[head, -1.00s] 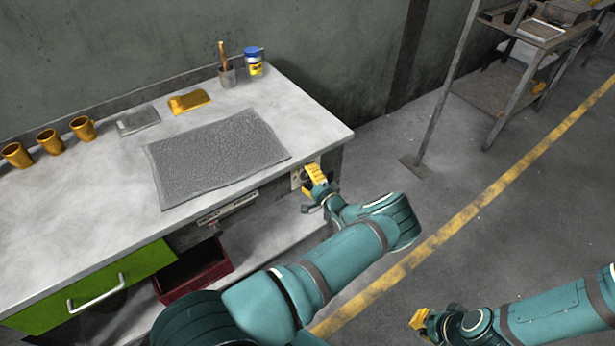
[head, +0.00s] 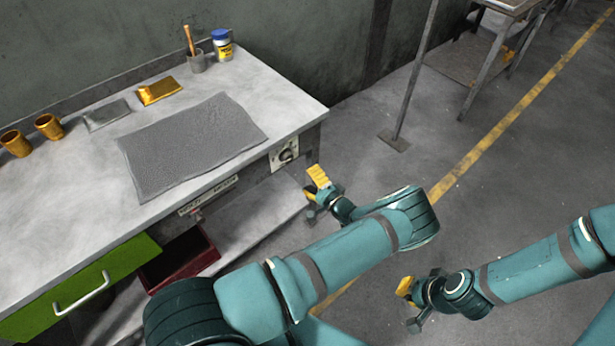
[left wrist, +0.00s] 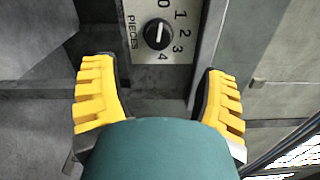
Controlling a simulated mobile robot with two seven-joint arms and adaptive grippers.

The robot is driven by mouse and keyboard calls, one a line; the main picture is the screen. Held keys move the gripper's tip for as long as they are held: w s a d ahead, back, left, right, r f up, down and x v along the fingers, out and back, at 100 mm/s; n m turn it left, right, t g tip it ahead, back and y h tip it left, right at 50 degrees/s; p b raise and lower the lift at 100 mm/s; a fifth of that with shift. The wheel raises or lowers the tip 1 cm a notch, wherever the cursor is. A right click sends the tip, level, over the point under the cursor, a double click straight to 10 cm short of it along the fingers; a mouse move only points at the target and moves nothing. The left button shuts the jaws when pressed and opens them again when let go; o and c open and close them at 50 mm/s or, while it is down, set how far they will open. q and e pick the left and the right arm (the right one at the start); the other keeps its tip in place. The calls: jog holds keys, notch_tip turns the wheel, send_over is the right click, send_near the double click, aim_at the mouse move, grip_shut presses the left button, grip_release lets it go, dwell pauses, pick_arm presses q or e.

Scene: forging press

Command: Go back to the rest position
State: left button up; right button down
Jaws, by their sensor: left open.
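My left gripper (head: 318,188) is open and empty in front of the bench's right end, apart from the dial plate (head: 284,153). In the left wrist view its two yellow fingers (left wrist: 159,98) are spread wide with nothing between them. Beyond them is the plate with a black knob (left wrist: 158,34), numbers up to 4 and the word PIECES. My right gripper (head: 410,301) hangs over the floor at the lower right, clear of the bench. Its fingers are too small and turned away to judge.
The bench (head: 75,205) carries a grey mat (head: 190,147), gold cups (head: 48,126), a gold piece (head: 160,91), a holder (head: 196,62) and a blue-lidded jar (head: 222,45). A green drawer (head: 80,288) and red bin (head: 182,262) sit below. A metal rack (head: 470,62) stands beyond open floor.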

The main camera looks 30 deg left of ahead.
dwell(0.3)
pick_arm(q)
jog(key=s+a+f+n+g+h, duration=0.25)
jog(key=s+f+g, duration=0.4)
jog(key=s, duration=0.35)
jog(key=s+d+f+n+g+h, duration=0.2)
jog(key=s+d+g+h, duration=0.25)
jog(key=s+h, duration=0.4)
jog(key=s+d+r+n+h, duration=0.25)
jog(key=s+d+h, duration=0.4)
jog(key=d, duration=0.45)
jog(key=w+d+r+t+h, duration=0.1)
jog(key=d+r+t, duration=0.1)
jog(key=r, duration=0.3)
jog(key=w+d+r+n+t+h, duration=0.1)
jog(key=w+d+r+t+h, duration=0.1)
jog(key=r, duration=0.3)
jog(key=shift+t, duration=0.9)
